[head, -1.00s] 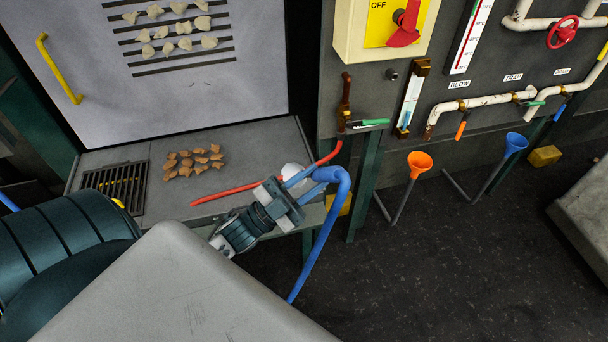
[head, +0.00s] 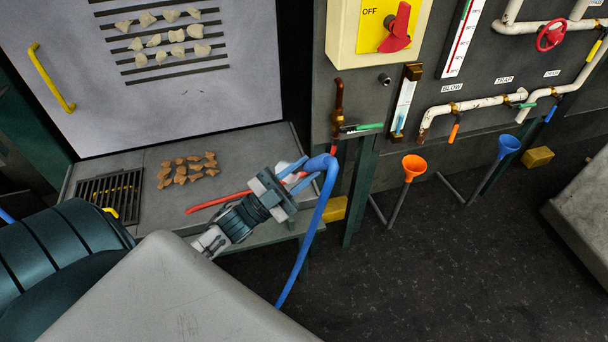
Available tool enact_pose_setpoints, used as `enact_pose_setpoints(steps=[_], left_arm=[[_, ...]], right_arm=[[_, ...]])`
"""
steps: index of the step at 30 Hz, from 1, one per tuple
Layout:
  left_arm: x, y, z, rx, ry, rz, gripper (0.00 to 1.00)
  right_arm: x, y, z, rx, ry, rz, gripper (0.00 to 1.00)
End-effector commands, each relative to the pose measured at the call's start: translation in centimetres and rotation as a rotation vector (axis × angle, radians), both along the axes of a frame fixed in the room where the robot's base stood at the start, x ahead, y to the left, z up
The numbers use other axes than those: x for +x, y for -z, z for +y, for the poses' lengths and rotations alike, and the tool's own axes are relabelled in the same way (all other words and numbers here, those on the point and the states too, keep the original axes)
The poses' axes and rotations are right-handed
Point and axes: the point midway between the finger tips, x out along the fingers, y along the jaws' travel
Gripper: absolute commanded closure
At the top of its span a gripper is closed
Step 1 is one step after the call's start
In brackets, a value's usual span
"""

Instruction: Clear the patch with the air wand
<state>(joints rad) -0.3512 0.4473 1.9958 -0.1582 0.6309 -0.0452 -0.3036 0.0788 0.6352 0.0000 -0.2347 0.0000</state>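A thin red wand or hose (head: 218,201) lies across the grey bench in the head view. It passes behind my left gripper (head: 303,176) and rises toward the brown pipe. The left gripper has blue-tipped fingers and is over the bench's right end. A bit of red shows between the fingers, but I cannot tell if they hold it. A patch of brown chips (head: 188,168) lies on the bench, left of the gripper. Pale chips (head: 177,35) sit over the slots of the upright panel. My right gripper is not in view.
A dark grate (head: 107,193) is set in the bench's left end. A pale round thing (head: 285,168) is partly hidden behind the gripper. The brown pipe (head: 338,105) has a green-handled valve (head: 362,127). Orange (head: 414,167) and blue (head: 508,146) funnels stand right, over open floor.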

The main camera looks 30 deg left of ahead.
Motion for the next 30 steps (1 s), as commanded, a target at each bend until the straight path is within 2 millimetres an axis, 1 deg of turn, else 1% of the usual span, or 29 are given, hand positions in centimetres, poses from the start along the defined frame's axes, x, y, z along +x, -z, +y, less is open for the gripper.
enact_pose_setpoints(steps=[17, 23, 30], left_arm=[[1.7, -0.1, 2.0, 0.000, 0.000, -0.002, 1.00], [1.0, -0.2, 2.6, 0.000, 0.002, 0.000, 1.00], [0.2, -0.2, 3.3, 0.001, 0.001, 0.000, 1.00]], right_arm=[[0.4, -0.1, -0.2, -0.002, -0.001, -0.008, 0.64], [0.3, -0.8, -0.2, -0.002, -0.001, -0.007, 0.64], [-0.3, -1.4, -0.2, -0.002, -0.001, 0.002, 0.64]])
